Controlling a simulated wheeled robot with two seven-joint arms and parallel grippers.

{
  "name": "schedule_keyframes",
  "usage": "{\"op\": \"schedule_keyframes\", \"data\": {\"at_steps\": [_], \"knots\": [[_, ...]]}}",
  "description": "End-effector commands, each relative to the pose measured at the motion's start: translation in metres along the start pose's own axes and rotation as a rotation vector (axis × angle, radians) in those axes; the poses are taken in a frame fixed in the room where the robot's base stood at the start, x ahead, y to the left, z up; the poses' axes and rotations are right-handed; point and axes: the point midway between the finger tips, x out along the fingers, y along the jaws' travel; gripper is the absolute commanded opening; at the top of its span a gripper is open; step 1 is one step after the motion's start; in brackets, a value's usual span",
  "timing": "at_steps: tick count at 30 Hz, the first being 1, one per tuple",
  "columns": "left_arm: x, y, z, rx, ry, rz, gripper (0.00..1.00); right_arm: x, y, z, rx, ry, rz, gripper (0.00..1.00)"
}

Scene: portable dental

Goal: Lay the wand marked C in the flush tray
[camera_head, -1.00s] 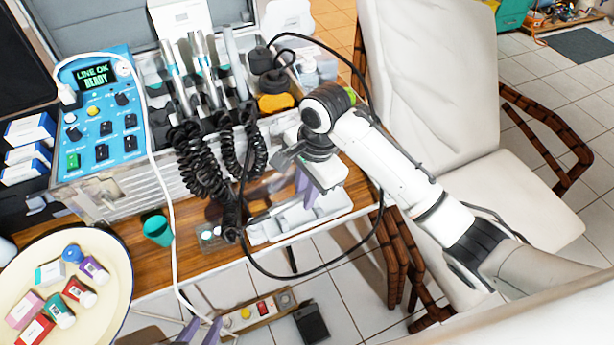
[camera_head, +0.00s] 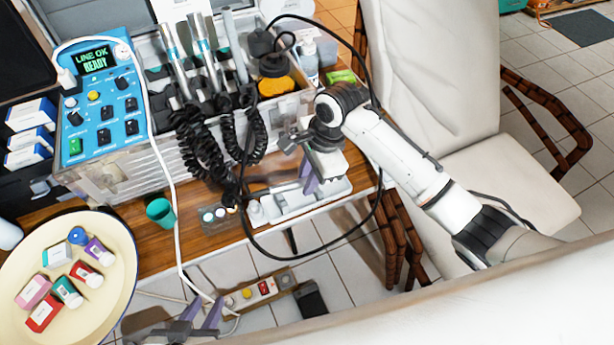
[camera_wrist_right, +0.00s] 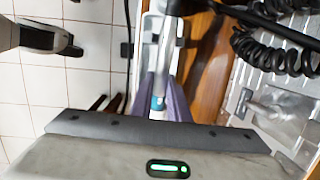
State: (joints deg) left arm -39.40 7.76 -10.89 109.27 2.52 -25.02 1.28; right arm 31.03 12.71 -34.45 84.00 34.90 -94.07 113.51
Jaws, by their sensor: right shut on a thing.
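My right gripper (camera_head: 308,186) is shut on a slim wand, with its purple fingers low over the white flush tray (camera_head: 335,191). In the right wrist view, the pale wand with a teal band (camera_wrist_right: 157,102) shows between the right gripper's fingers (camera_wrist_right: 160,100). It runs away over the tray; whether it touches the tray is unclear. Its letter cannot be read. My left gripper (camera_head: 196,322) has its purple fingers apart and empty, at the bottom of the head view. Other wands (camera_head: 176,62) stand in the open case, with black coiled hoses hanging in front.
A blue control unit (camera_head: 103,110) reads LINE OK READY. A teal cup (camera_head: 161,212) and a small tray of round caps (camera_head: 213,215) stand left of the flush tray. A black hose loops around the tray. A round dish (camera_head: 118,235) holds small boxes. A chair stands right.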

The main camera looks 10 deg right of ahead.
Motion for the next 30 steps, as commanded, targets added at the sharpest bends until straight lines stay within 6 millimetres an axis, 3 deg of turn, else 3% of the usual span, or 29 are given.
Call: {"op": "schedule_keyframes", "data": {"at_steps": [30], "knots": [[0.0003, 0.0003, -0.0035, 0.002, 0.007, 0.001, 0.31, 0.0073, 0.0008, -0.0016, 0.0, -0.001, 0.0, 0.0]]}}
